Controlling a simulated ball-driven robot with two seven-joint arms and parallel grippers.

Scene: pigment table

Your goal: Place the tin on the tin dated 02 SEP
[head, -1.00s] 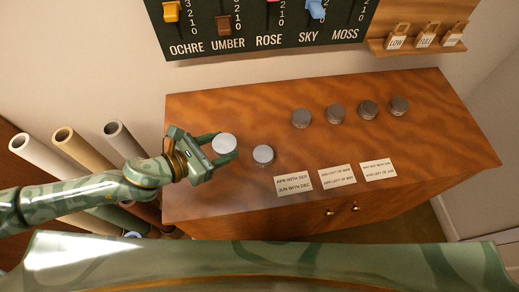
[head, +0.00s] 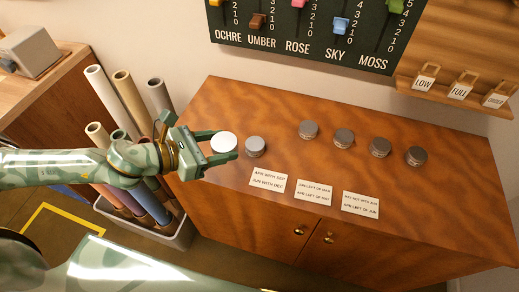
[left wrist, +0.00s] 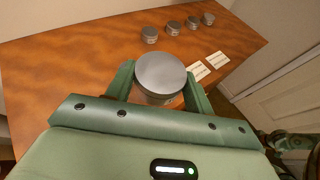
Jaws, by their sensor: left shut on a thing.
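My left gripper (head: 222,144) is shut on a round tin with a pale, shiny lid (head: 224,142), held upright at the left end of the cabinet top. The held tin (left wrist: 161,72) fills the middle of the left wrist view between the two fingers. Just right of it in the head view a grey tin (head: 255,146) stands on the cabinet. Several more grey tins stand in a row further right, from the leftmost (head: 308,129) to the rightmost (head: 416,156). No date on any tin is readable, so I cannot tell which is 02 SEP. My right gripper is not in view.
The wooden cabinet (head: 225,110) carries three clue cards along its front: a left card (head: 268,180), a middle card (head: 314,192) and a right card (head: 361,204). A bin of rolled tubes (head: 180,238) stands left of it. A slider board (head: 310,30) hangs behind.

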